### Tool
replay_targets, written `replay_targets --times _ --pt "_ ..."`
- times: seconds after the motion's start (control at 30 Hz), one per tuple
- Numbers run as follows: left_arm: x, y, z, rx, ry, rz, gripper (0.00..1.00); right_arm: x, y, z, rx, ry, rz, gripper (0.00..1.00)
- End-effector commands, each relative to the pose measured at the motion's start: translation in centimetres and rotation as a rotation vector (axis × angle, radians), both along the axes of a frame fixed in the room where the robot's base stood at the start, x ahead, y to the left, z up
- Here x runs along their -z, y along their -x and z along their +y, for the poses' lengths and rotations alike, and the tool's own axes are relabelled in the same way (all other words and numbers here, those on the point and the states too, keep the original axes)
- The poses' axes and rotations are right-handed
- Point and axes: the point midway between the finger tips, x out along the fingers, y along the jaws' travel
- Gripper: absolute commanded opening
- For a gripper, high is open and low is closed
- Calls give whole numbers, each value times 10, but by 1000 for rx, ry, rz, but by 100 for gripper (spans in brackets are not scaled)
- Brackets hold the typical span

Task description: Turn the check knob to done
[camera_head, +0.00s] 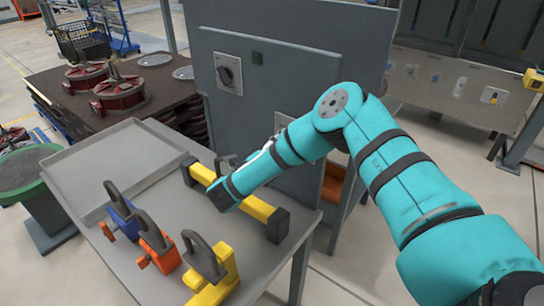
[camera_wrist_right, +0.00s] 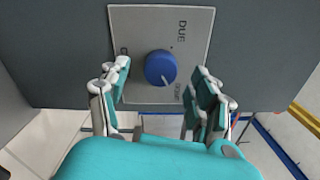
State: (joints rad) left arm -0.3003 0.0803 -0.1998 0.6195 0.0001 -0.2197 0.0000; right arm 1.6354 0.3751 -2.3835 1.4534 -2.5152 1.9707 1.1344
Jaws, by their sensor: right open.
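The check knob (camera_wrist_right: 160,68) is a round blue knob on a grey plate (camera_wrist_right: 195,22) in the right wrist view. A short pale mark on it points toward the lower right of that picture. The word DUE reads sideways on the plate above and right of the knob; other lettering is too small or partly hidden to read. My right gripper (camera_wrist_right: 161,71) is open, its teal fingers on either side of the knob; I cannot tell whether they touch it. In the head view my right arm hides the knob and gripper. My left gripper is out of view.
A grey cabinet (camera_head: 315,60) carries a dark rotary switch (camera_head: 228,73). Below my arm, a table (camera_head: 150,270) holds a yellow bar (camera_head: 262,209), blue, orange and yellow hooked parts (camera_head: 155,240), and a grey tray (camera_head: 115,160).

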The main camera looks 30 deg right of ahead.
Motion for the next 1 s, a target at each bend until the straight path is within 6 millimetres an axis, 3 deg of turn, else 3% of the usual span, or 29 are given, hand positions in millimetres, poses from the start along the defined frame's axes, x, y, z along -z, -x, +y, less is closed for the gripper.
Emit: replay_targets --times 0.1,0.3,1.0 --pt "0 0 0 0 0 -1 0 0 9 21 -3 2 -1 64" --pt "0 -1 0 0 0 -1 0 0 17 42 -1 2 0 64" --pt "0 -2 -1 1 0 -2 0 0 20 46 3 0 0 64"
